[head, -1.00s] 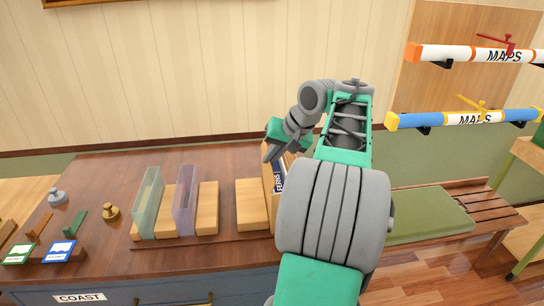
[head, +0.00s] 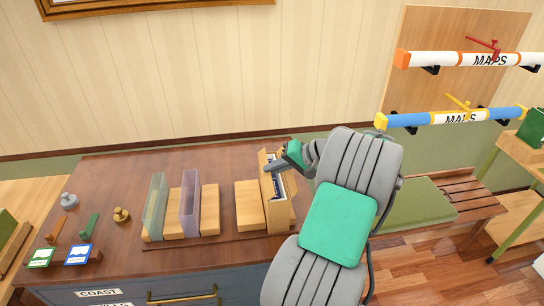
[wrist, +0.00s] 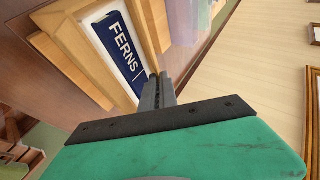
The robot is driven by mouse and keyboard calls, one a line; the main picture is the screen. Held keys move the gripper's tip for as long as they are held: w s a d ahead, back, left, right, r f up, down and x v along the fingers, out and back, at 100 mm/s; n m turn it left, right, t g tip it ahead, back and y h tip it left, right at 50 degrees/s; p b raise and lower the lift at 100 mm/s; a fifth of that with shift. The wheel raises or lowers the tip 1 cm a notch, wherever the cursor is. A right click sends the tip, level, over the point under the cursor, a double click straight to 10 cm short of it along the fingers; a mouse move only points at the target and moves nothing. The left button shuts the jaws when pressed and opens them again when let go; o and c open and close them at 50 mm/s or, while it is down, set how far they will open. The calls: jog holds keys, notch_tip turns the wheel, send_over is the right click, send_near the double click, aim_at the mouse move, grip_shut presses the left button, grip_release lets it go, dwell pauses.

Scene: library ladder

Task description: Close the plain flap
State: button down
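A plain light-wood case (head: 277,215) stands upright on the desk, open at the top, with a dark blue and white piece inside. In the wrist view that piece, marked FERNS (wrist: 122,45), sits between the case's bare wooden walls (wrist: 75,50). I cannot clearly tell which wooden panel is the plain flap. My gripper (head: 268,169) is at the top of the case, at its back end. In the wrist view its grey fingers (wrist: 160,92) look together, beside the FERNS piece, with nothing visible between them. Whether they touch the case is unclear.
Left of the case are a wooden block (head: 248,205), a purple clear holder (head: 190,205) and a green clear holder (head: 156,207). Brass and grey knobs (head: 121,215) and small cards stand further left. Map tubes (head: 460,118) hang on the right.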

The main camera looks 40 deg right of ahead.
jog(key=shift+d+f+t+y+p, duration=0.1)
jog(key=shift+t+y+p, duration=0.2)
jog(key=shift+p, duration=0.05)
jog(key=c, duration=1.6)
grip_release()
jog(key=shift+c, duration=0.2)
jog(key=shift+s, duration=0.1)
jog(key=p+v, duration=0.1)
jog(key=v, duration=0.6)
jog(key=shift+r, duration=0.3)
jog(key=shift+s+d+f, duration=0.1)
jog(key=shift+s+d, duration=0.05)
jog(key=shift+s, duration=0.1)
